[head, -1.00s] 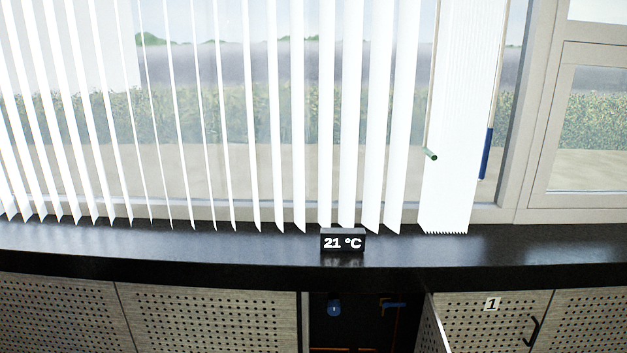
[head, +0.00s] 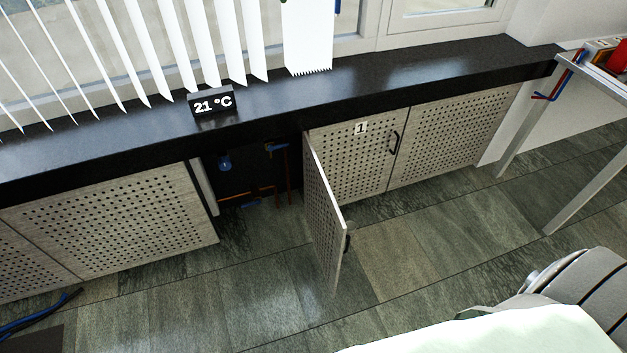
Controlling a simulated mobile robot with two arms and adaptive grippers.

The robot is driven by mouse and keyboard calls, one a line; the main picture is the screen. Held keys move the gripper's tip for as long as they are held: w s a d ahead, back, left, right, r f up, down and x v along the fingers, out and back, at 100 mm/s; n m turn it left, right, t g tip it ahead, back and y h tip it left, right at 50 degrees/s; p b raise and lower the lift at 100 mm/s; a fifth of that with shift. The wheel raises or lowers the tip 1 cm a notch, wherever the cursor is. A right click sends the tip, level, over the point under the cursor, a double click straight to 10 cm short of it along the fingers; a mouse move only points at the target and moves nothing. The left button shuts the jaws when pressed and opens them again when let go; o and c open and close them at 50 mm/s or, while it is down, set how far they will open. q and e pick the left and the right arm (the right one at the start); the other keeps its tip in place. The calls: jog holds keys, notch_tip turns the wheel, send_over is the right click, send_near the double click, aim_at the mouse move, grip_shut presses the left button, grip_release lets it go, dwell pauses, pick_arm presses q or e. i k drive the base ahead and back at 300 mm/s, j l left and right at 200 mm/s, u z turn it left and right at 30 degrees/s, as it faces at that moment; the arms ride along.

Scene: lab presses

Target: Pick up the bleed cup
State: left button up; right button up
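I cannot make out a bleed cup for certain in the head view. A small blue item (head: 225,163) hangs in the dark open cabinet (head: 238,190) under the sill, with copper-coloured pipes (head: 262,192) and a second small blue part (head: 270,147) near it. It is too small to tell what the blue item is. Neither of my grippers is in view.
A perforated cabinet door (head: 325,215) stands open into the room. Closed perforated cabinets flank it below the black sill (head: 400,85), which bears a 21 °C display (head: 213,104). A metal-legged table (head: 590,75) stands at right. Tiled floor (head: 240,290) lies free in front.

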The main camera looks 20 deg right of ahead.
aim_at(351, 226)
jog(key=k+l+u, duration=0.1)
jog(key=l+u, duration=0.3)
jog(key=l, duration=2.05)
